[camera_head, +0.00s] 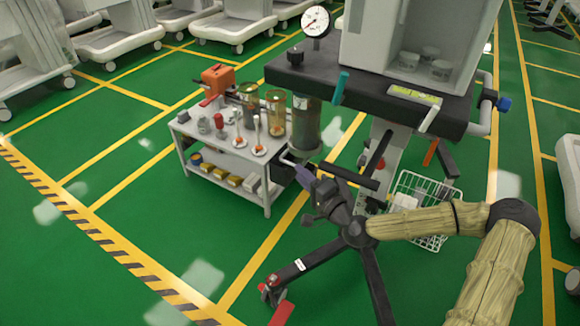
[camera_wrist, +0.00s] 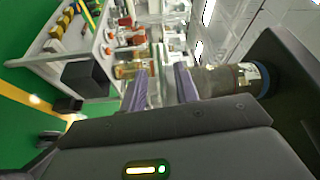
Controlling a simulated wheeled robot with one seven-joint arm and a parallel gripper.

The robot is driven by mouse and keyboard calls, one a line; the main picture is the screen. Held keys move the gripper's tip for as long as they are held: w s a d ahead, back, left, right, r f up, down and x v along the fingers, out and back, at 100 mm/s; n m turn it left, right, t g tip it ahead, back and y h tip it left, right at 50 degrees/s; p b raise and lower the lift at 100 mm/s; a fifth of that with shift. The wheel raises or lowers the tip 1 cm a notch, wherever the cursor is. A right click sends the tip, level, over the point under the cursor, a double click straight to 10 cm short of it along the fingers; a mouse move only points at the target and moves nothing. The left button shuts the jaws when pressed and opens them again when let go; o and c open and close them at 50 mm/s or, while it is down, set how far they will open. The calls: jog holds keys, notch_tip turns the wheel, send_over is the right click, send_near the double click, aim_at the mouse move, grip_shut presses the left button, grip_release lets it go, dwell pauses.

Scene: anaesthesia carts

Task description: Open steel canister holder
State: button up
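The steel canister holder (camera_head: 306,124) is a dark cylinder hanging under the front left corner of the cart's black shelf. A pale curved bar (camera_head: 288,158) shows at its lower end. In the wrist view the canister (camera_wrist: 225,80) lies sideways, just right of the fingers, with a blue band at one end. My gripper (camera_head: 300,172) is just below the canister's lower end, with purple fingers pointing up and left. In the wrist view my gripper (camera_wrist: 160,86) has its two fingers apart, with a gap between them. Whether a finger touches the bar or canister I cannot tell.
The cart's black shelf (camera_head: 365,92) is above. A wire basket (camera_head: 425,190) is behind my arm. Green floor at front left is clear.

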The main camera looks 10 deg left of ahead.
aim_at(290, 163)
jog(key=b+x, duration=0.1)
jog(key=x, duration=0.5)
jog(key=shift+w, duration=0.1)
grip_shut()
